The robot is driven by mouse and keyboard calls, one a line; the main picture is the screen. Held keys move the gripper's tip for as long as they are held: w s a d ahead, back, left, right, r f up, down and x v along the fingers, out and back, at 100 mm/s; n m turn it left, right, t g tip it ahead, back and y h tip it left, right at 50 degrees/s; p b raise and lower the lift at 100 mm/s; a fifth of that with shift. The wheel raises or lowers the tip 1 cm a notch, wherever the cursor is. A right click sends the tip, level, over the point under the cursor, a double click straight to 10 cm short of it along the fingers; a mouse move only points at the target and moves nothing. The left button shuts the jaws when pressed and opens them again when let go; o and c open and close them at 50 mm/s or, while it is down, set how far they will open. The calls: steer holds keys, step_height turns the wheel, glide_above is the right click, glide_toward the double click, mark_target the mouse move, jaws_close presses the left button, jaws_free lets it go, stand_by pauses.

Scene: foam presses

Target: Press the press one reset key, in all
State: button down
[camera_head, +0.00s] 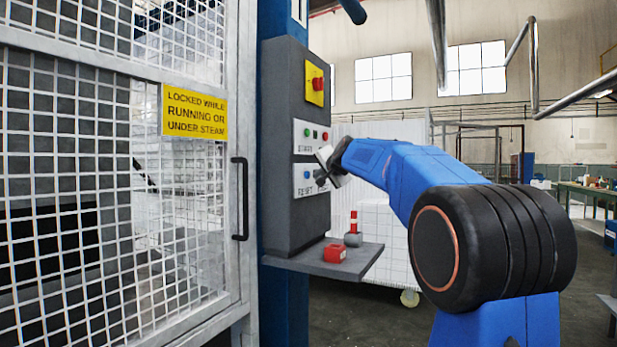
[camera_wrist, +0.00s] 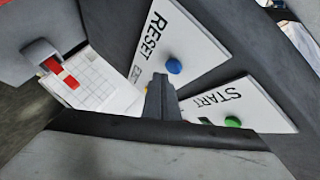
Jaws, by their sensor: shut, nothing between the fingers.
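The reset key is a blue round button on the white RESET plate (camera_head: 311,190) of the grey control box (camera_head: 283,130). The blue reset button (camera_wrist: 174,67) shows clearly in the wrist view, just beyond and right of the fingertips. My gripper (camera_head: 321,179) is shut and empty, in front of the right part of the RESET plate. In the wrist view its closed fingers (camera_wrist: 160,80) overlap the plate's lower edge, beside the button. I cannot tell whether the fingertips touch the plate.
Above is the START plate (camera_head: 311,147) with green and red buttons; a green button (camera_wrist: 233,122) shows in the wrist view. A red emergency stop (camera_head: 317,83) sits higher. A shelf (camera_head: 360,262) below holds a red block (camera_head: 335,253). A mesh gate (camera_head: 110,200) stands left.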

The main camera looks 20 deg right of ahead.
steer(key=shift+s+d, duration=0.8)
steer(key=shift+s, duration=0.2)
steer(key=shift+s+d, duration=0.75)
steer(key=shift+s, duration=0.25)
steer(key=shift+a, duration=0.1)
steer(key=s+a+f+n+g+y, duration=0.3)
steer(key=s+a+f+n+g, duration=0.25)
steer(key=s+a+f, duration=1.35)
steer(key=s+a+f+n+g, duration=0.1)
steer(key=s+f+n+g, duration=0.1)
steer(key=s+f, duration=1.1)
steer(key=s+a+f+n+g+h, duration=0.1)
steer(key=s+f+n, duration=0.4)
steer(key=s+f, duration=0.8)
steer(key=s+a+g, duration=0.1)
steer(key=s+g, duration=0.1)
steer(key=s, duration=0.3)
steer(key=shift+a, duration=0.15)
